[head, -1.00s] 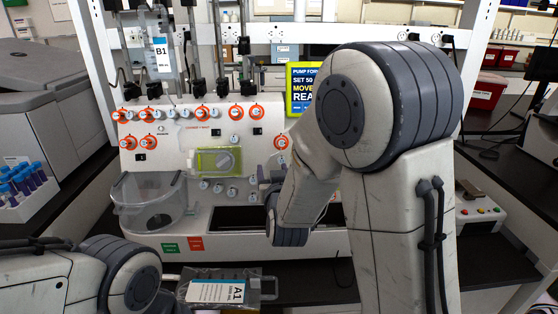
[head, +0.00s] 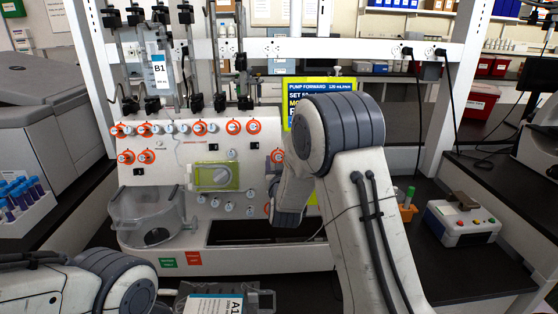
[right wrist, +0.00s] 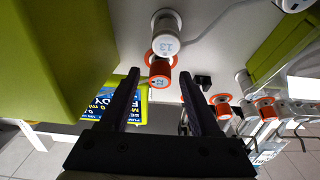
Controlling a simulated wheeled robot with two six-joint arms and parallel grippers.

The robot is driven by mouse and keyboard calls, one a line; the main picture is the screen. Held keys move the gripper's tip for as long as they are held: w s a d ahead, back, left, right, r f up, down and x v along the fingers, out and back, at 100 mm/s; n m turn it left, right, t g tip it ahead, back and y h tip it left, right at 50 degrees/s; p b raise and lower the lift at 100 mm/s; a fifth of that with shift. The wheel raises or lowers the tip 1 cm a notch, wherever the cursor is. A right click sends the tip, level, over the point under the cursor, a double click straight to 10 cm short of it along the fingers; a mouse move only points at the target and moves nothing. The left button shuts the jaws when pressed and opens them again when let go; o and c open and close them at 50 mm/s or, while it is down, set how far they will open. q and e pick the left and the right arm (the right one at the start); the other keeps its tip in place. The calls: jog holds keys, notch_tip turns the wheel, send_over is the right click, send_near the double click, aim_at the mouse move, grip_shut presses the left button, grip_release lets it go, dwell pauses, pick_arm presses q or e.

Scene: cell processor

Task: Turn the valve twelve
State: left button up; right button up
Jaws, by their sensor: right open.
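Valve twelve is an orange-ringed knob (right wrist: 159,72) whose label seems to read 12. In the right wrist view it sits just beyond and between the fingertips of my right gripper (right wrist: 159,78). The gripper is open and empty, and I see no clear contact with the knob. In the head view the valve (head: 277,156) is at the right end of the panel, and my right gripper (head: 272,190) is by it, largely hidden behind my own arm. My left arm enters at lower left, but its gripper does not show.
A white knob labelled 13 (right wrist: 165,40) is right beside valve twelve. A green-framed pump screen (head: 308,87) stands behind my right arm. The green pump cover (head: 214,177) and several orange knobs crowd the panel. Bag A1 (head: 215,304) lies at the bottom.

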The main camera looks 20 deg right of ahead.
grip_shut()
